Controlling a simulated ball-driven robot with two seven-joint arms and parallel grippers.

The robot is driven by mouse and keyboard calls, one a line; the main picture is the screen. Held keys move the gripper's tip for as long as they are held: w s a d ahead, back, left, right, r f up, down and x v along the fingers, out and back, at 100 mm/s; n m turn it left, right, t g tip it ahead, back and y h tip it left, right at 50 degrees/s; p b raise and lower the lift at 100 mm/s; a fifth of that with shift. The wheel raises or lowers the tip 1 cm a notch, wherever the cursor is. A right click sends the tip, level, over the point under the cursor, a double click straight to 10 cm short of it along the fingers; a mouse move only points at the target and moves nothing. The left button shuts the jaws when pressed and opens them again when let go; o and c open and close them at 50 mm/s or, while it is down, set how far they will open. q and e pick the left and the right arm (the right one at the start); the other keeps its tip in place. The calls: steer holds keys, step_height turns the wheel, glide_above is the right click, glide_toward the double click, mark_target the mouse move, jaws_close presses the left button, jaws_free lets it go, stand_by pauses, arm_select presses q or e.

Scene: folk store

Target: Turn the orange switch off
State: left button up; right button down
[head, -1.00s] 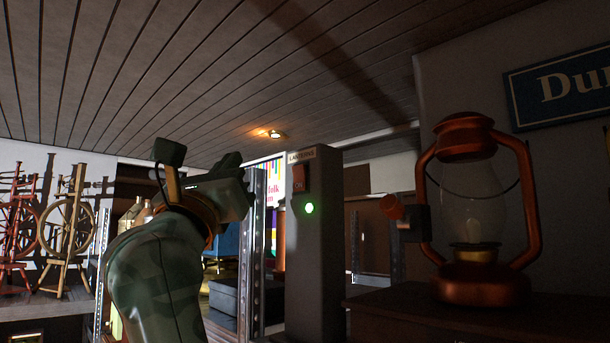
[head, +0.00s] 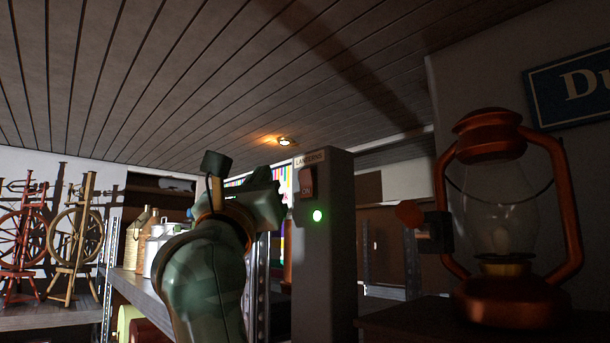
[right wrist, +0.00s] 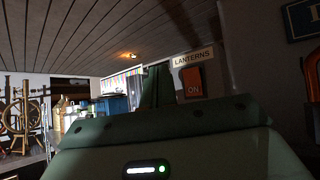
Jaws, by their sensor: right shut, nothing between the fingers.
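The orange switch (head: 306,184) is on a grey post (head: 326,270), under a LANTERNS label (head: 309,159). It also shows in the right wrist view (right wrist: 193,84), where it reads ON. My right gripper (head: 272,192) is shut and empty, just left of the switch in the head view. In the right wrist view its dark fingers (right wrist: 157,88) stand left of the switch. I cannot tell whether they touch the post. My left gripper is not in view.
A copper lantern (head: 508,310) stands on a dark surface at the right, close to the post. A shelf with jugs (head: 152,238) and spinning wheels (head: 75,240) are at the left. A metal rack upright (head: 258,275) stands behind my right arm.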

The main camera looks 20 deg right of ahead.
mark_target(306, 183)
steer(key=d, duration=0.1)
steer(key=w+d, duration=0.1)
steer(key=d, duration=0.1)
steer(key=d+p, duration=0.1)
steer(key=d, duration=0.1)
steer(key=shift+w+d+r, duration=0.15)
steer(key=shift+w+r, duration=0.25)
stand_by(0.5)
steer(key=shift+d, duration=0.15)
stand_by(1.1)
steer(key=shift+w+d, duration=0.1)
steer(key=shift+d, duration=0.2)
steer(key=shift+w+d+r+p, duration=0.1)
steer(key=shift+w+d+p, duration=0.05)
steer(key=shift+d+p, duration=0.2)
stand_by(0.7)
steer(key=shift+a, duration=0.1)
steer(key=shift+s+a, duration=0.3)
steer(key=shift+a, duration=0.5)
